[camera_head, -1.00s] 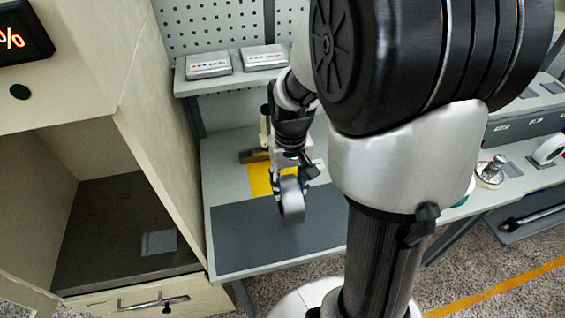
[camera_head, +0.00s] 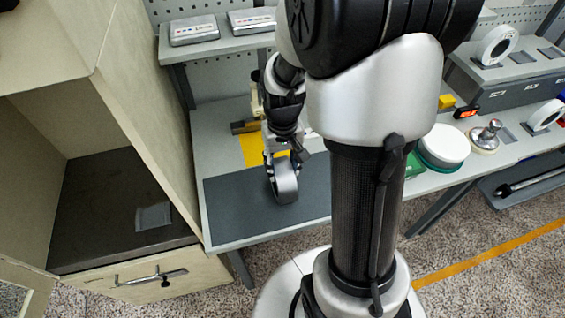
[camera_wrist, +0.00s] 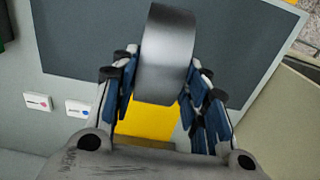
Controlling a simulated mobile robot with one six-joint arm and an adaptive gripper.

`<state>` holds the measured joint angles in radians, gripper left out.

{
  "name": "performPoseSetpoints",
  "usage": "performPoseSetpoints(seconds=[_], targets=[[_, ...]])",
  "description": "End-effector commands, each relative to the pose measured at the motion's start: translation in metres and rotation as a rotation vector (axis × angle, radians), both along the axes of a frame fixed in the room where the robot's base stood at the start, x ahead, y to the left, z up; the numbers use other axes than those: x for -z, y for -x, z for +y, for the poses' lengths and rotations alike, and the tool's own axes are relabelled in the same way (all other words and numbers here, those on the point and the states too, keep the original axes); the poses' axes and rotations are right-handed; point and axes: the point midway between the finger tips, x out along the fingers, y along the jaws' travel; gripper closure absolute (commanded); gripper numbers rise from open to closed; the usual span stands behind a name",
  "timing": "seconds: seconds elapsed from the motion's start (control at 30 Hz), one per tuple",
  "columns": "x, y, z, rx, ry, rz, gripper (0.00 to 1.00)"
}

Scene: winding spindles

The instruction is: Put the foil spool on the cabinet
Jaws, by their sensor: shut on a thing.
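The foil spool (camera_head: 286,184) is a silvery grey, ring-like roll. My gripper (camera_head: 275,165) is shut on it and holds it on edge over the dark grey mat on the workbench. I cannot tell whether the spool touches the mat. In the wrist view the spool (camera_wrist: 166,55) sits between the blue-padded fingers of my gripper (camera_wrist: 163,85). The cabinet (camera_head: 75,215) stands at the left with an open compartment, a dark floor and a lighter grey square patch (camera_head: 153,216) on it. The patch is empty.
The dark mat (camera_head: 232,215) and a yellow patch (camera_head: 251,150) lie on the bench. The cabinet's side wall (camera_head: 150,130) rises between compartment and bench. Two metal boxes (camera_head: 194,30) lie on a shelf above. A white round roll (camera_head: 444,144) and other items stand at the right.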

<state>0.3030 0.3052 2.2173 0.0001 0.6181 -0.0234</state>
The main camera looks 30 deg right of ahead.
Motion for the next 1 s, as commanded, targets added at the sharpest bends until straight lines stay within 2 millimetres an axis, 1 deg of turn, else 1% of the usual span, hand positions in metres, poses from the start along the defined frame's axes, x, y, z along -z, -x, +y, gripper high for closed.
performPoseSetpoints(seconds=[0.03,0.07,0.3,0.37,0.63,0.73,0.87,1.0], targets=[[0.001,-0.001,0.0,0.0,0.001,-0.002,1.0],[0.002,0.0,0.0,0.0,0.0,0.001,0.58],[0.002,0.0,0.0,0.0,0.0,0.001,0.42],[0.002,0.0,0.0,0.0,0.0,0.001,0.39],[0.001,0.0,0.0,0.0,0.0,0.001,0.39],[-0.004,0.0,0.0,0.0,0.0,0.0,0.39],[-0.022,-0.001,0.0,0.0,0.001,-0.003,0.39],[-0.054,-0.001,0.0,0.0,0.001,-0.004,0.39]])
